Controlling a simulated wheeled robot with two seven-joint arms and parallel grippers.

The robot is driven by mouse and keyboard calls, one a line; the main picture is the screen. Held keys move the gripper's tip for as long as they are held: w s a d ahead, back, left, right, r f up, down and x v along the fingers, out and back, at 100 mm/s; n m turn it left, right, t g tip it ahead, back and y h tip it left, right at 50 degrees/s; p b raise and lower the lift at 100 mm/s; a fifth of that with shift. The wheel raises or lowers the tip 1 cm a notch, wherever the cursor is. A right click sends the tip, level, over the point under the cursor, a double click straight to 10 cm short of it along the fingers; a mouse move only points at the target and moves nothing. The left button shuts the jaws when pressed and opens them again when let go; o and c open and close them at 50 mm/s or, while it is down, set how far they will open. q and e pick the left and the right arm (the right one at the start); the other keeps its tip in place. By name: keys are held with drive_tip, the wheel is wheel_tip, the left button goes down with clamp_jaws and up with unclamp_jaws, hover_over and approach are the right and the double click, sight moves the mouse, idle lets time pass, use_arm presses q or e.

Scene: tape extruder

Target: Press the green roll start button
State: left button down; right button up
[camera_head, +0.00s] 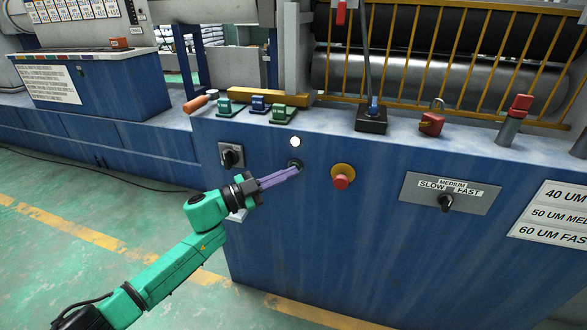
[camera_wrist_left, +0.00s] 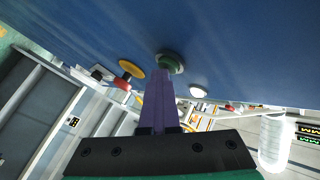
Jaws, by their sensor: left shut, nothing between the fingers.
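The green button (camera_wrist_left: 171,66) sits in a round collar on the blue machine front. In the head view the same button (camera_head: 295,163) shows mostly as a dark ring, its face largely covered by my fingertips. My left gripper (camera_head: 293,172) is shut and empty, its purple fingers pointing at the button. In the left wrist view the shut fingers (camera_wrist_left: 165,78) end right over the lower part of the button. They are at or very near its face; I cannot tell whether it is pressed in. My right gripper is not in view.
A white round light (camera_head: 295,142) is just above the button. A red emergency stop (camera_head: 341,181) on a yellow base is close on the right. A black rotary switch (camera_head: 231,156) is on the left, and a speed selector panel (camera_head: 476,198) farther right.

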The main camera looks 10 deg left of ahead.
use_arm(q)
drive_tip(key=shift+s+a+f+p, duration=0.1)
drive_tip(key=shift+s+p, duration=0.35)
drive_tip(key=shift+s, duration=0.35)
drive_tip(key=shift+s, duration=0.1)
drive_tip(key=s+p, duration=0.2)
drive_tip(key=s, duration=0.3)
drive_tip(key=shift+a+p, duration=0.15)
drive_tip(key=shift+p, duration=0.25)
